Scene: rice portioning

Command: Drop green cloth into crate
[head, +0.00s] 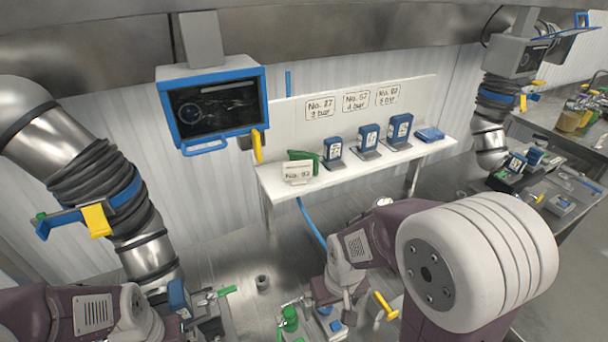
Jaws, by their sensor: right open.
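A green item (303,156) stands on the white shelf (345,180), behind a small white card. I cannot tell whether it is cloth. No crate can be made out. My right gripper (335,299) is low in front of the shelf, well below the green item and apart from it. It is open and points down above the worktop with small green and blue fittings. My left arm shows at the bottom left, but its gripper is out of sight.
Several blue-framed devices (368,138) stand along the shelf. A blue-framed screen (212,105) hangs at the upper left. Thick ribbed ducts come down at the left (95,170) and far right. A green valve (290,318) and a yellow handle (385,305) stick up near my right gripper.

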